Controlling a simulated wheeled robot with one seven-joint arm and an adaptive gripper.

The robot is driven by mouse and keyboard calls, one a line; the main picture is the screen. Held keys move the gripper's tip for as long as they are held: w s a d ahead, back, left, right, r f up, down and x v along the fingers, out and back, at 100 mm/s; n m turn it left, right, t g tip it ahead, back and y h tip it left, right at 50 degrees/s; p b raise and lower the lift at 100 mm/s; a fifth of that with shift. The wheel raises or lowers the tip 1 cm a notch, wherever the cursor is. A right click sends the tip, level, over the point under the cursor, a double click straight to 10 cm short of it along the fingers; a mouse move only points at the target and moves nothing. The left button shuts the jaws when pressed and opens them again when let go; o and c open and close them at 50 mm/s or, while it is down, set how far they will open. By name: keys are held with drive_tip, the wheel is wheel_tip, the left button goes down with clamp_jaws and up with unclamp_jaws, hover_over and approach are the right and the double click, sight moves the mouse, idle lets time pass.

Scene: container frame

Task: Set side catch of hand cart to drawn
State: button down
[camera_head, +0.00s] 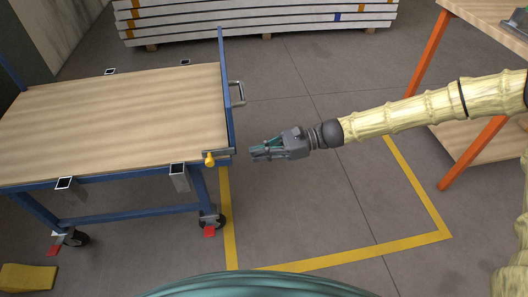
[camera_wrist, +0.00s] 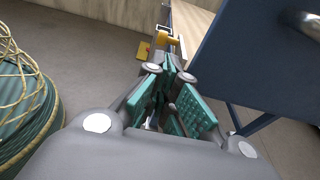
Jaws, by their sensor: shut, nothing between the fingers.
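The hand cart (camera_head: 110,110) has a wooden deck, a blue frame and a blue upright end panel on its right side. The side catch (camera_head: 210,160) has a yellow knob and a grey metal bar at the cart's near right corner. In the wrist view the yellow knob (camera_wrist: 172,39) shows beyond my fingertips, near the blue panel (camera_wrist: 262,55). My gripper (camera_head: 254,153) is shut and empty, just right of the cart corner and apart from the catch. Its teal finger pads (camera_wrist: 172,92) also show in the wrist view. How far the catch is drawn cannot be told.
A metal handle (camera_head: 238,93) sticks out from the end panel, above my gripper. A workbench with orange legs (camera_head: 411,75) stands at the right. A yellow wedge (camera_head: 27,277) lies at lower left. Open floor with yellow lines lies right of the cart.

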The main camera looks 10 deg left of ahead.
sight(214, 163)
drive_tip(key=b+x, duration=0.2)
drive_tip(key=x, duration=0.7)
drive_tip(key=shift+a+f, duration=0.15)
drive_tip(key=shift+a, duration=0.05)
drive_tip(key=shift+s+a, duration=0.1)
drive_tip(key=shift+a, duration=0.15)
drive_tip(key=shift+s+a, duration=0.1)
drive_tip(key=shift+a, duration=0.2)
drive_tip(key=shift+r+p+x, duration=0.15)
drive_tip(key=shift+p+x, duration=0.15)
drive_tip(key=shift+x, duration=0.4)
drive_tip(key=shift+r+p+x, duration=0.1)
drive_tip(key=shift+p+x, duration=0.15)
drive_tip(key=shift+x, duration=0.5)
drive_tip(key=shift+s+a+r, duration=0.1)
drive_tip(key=p+v, duration=0.4)
drive_tip(key=v, duration=1)
